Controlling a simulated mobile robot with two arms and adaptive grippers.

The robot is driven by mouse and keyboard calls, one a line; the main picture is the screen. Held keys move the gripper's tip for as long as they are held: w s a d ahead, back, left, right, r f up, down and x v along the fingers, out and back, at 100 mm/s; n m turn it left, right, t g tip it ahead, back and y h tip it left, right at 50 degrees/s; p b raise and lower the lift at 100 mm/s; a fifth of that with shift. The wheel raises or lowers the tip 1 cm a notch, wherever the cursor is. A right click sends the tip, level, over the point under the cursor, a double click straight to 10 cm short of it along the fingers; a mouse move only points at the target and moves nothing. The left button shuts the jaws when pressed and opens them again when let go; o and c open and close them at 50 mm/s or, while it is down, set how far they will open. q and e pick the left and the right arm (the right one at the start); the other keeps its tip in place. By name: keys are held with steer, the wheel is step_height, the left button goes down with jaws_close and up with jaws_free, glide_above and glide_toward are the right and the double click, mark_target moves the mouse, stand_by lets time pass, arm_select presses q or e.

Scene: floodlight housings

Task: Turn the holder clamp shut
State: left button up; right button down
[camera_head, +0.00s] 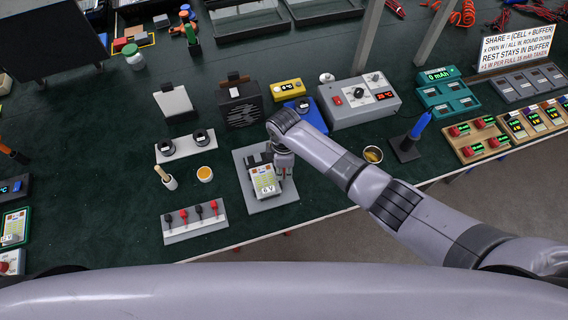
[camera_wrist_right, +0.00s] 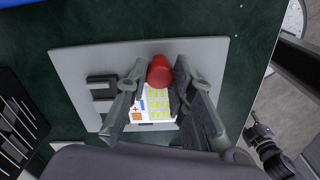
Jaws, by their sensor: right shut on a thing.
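The holder is a light grey plate (camera_head: 285,203) near the table's front edge. A white and yellow labelled block marked 6 V (camera_head: 265,184) sits on it. In the right wrist view the plate (camera_wrist_right: 75,62) carries dark blocks (camera_wrist_right: 101,88) at one side, and the label (camera_wrist_right: 157,103) shows between my fingers. A red knob (camera_wrist_right: 160,70), which I take as the clamp's handle, lies between the fingertips. My right gripper (camera_head: 284,170) is over the plate's far right part, shut on the red knob. The fingers hide much of the clamp. My left gripper is not in view.
A block with red and black plugs (camera_head: 195,222) stands to the left, with an orange-filled cup (camera_head: 205,174) close by. A blue-handled tool in a black stand (camera_head: 412,138) and a small yellow-filled bowl (camera_head: 373,155) stand to the right. A grey control box (camera_head: 358,101) is behind.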

mark_target(284, 170)
steer(key=m+p, duration=0.1)
steer(key=m, duration=0.2)
steer(key=shift+r, duration=0.1)
steer(key=shift+m+p, duration=0.65)
steer(key=shift+m, duration=0.65)
steer(key=c, duration=1.4)
jaws_free()
steer(key=shift+o, duration=0.2)
step_height(284, 170, up, 12)
